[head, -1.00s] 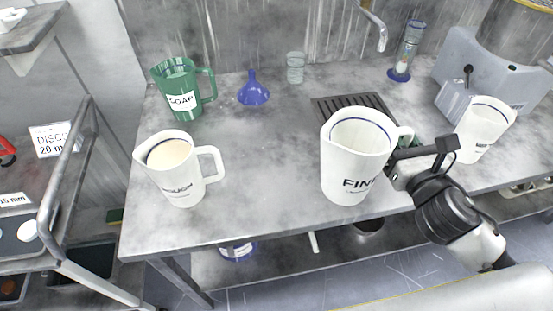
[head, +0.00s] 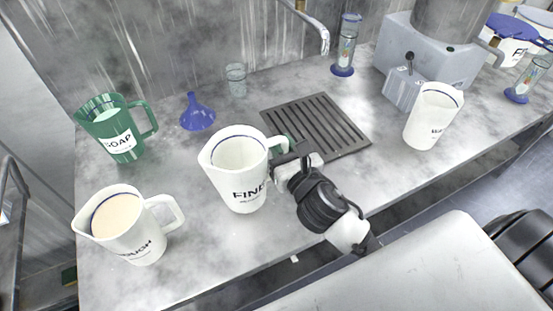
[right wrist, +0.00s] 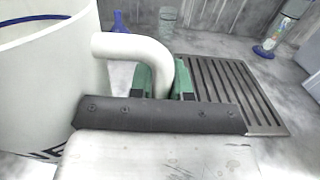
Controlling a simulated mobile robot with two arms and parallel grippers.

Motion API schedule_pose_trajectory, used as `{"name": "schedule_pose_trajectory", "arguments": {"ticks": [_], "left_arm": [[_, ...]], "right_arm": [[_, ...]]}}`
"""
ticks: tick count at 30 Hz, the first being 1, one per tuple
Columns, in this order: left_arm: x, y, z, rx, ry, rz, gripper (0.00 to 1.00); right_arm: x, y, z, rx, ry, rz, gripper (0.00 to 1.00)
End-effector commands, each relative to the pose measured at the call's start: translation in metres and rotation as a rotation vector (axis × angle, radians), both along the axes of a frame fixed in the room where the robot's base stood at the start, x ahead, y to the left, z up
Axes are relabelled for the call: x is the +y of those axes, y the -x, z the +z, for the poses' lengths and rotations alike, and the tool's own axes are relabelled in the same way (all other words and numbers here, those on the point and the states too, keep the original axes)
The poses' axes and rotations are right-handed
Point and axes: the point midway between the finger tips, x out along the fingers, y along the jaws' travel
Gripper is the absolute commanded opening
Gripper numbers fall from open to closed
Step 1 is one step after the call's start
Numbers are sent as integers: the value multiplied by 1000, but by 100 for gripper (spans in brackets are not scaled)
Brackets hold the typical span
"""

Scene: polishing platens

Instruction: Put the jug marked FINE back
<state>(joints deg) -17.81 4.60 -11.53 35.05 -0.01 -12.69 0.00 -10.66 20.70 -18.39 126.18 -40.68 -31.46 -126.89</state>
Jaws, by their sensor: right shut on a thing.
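The white jug marked FINE (head: 232,178) is upright in the middle of the head view, with a dark blue line inside its rim. My right gripper (head: 284,150) is shut on its handle from the right. In the right wrist view the white handle (right wrist: 150,48) passes between the green finger pads, and the jug's body (right wrist: 45,85) fills the left side. I cannot tell whether the jug's base touches the bench. My left gripper is not in view.
A ROUGH jug (head: 128,232) with pale contents and a green SOAP jug (head: 112,132) stand at left. Another white jug (head: 432,118) stands right, near a grey machine (head: 425,55).

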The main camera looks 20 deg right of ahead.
Motion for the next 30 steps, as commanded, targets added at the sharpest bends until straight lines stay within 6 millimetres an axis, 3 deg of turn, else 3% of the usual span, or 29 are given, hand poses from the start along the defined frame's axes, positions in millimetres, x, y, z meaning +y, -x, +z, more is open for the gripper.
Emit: {"name": "schedule_pose_trajectory", "arguments": {"ticks": [6, 12, 24, 25, 30], "left_arm": [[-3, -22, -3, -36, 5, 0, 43], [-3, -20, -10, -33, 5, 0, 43], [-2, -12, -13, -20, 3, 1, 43], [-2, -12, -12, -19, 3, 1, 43], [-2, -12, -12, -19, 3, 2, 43]], "right_arm": [[8, -2, -17, 3, -2, -1, 0], [8, -2, -44, 3, -1, -1, 0], [7, -2, -48, 0, 0, 2, 0], [7, -2, -48, 1, 0, 1, 21], [7, -2, -47, 1, 1, 1, 43]]}}
